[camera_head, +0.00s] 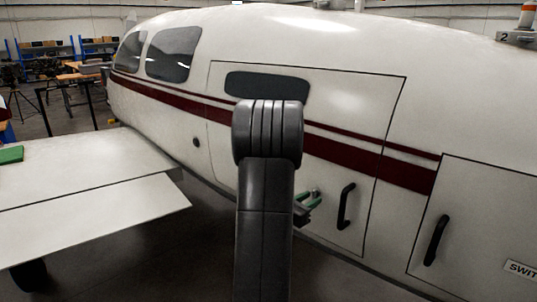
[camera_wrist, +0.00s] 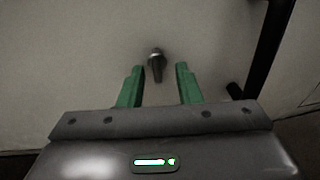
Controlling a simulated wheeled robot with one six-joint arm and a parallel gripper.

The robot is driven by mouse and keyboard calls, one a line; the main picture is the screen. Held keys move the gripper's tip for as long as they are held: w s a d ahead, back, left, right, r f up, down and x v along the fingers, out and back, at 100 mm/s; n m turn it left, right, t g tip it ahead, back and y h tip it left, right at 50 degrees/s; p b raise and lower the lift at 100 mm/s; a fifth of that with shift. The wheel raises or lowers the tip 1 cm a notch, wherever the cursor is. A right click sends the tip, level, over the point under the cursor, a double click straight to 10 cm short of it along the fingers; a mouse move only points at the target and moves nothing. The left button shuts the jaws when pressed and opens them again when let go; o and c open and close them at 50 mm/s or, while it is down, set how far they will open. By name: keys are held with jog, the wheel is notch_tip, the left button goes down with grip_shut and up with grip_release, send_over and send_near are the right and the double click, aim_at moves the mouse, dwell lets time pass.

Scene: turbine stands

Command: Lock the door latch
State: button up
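The door (camera_head: 345,105) is an outlined panel in the white aircraft fuselage, and it looks shut. Its black bar handle (camera_head: 345,206) stands near the lower right; a dark bar at the right of the wrist view (camera_wrist: 267,50) looks like the same handle. The latch (camera_wrist: 156,63) is a small dark lever with a metallic round top, pointing roughly downward in the wrist view. My gripper (camera_wrist: 160,67) is open, its green fingers on either side of the latch with gaps on both sides. In the head view my gripper (camera_head: 306,203) is partly hidden behind my arm.
A second panel with a black handle (camera_head: 436,240) is at the right. The wing (camera_head: 80,185) juts out at the left. Workbenches and shelves (camera_head: 75,68) stand far back left. Dark floor lies between the wing and the fuselage.

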jog(key=shift+w+d+r, duration=0.1)
jog(key=shift+w+d, duration=0.3)
jog(key=shift+w, duration=0.1)
jog(key=shift+b, duration=0.5)
jog(key=shift+c, duration=0.2)
